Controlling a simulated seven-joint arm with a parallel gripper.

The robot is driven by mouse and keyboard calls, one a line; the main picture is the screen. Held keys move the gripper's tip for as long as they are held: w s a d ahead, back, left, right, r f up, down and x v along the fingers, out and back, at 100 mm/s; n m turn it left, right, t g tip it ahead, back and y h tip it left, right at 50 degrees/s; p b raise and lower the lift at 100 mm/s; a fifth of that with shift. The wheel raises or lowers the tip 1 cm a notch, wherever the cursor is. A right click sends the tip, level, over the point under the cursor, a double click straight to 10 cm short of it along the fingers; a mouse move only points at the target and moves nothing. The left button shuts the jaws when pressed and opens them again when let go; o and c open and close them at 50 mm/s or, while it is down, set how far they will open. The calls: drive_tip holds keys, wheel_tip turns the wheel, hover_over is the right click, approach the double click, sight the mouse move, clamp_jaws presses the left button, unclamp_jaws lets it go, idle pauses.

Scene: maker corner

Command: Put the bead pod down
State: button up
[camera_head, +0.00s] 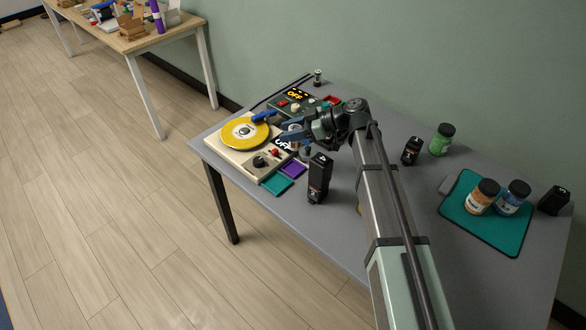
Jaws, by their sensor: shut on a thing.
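My gripper (290,131) reaches left from the arm, over the right edge of a cream device with a yellow disc. The cream device (240,161) carries the yellow disc (239,137), a dark knob and a red part. Teal (277,185) and purple (293,169) squares lie at its front right.
A black upright box (319,178) stands close in front of my gripper. Right of my arm are a small black container (411,151), a green jar (441,140), and orange (482,197) and blue (513,198) jars on a teal mat (480,232).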

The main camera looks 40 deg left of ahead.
drive_tip(key=shift+s+a+f, duration=0.1)
drive_tip(key=shift+f, duration=2.4)
drive_tip(key=shift+s+a+f, duration=0.1)
drive_tip(key=shift+f, duration=2.4)
drive_tip(key=shift+f, duration=0.1)
drive_tip(key=o, duration=1.2)
drive_tip(key=shift+c, duration=0.2)
drive_tip(key=shift+w, duration=0.1)
drive_tip(key=v, duration=1.2)
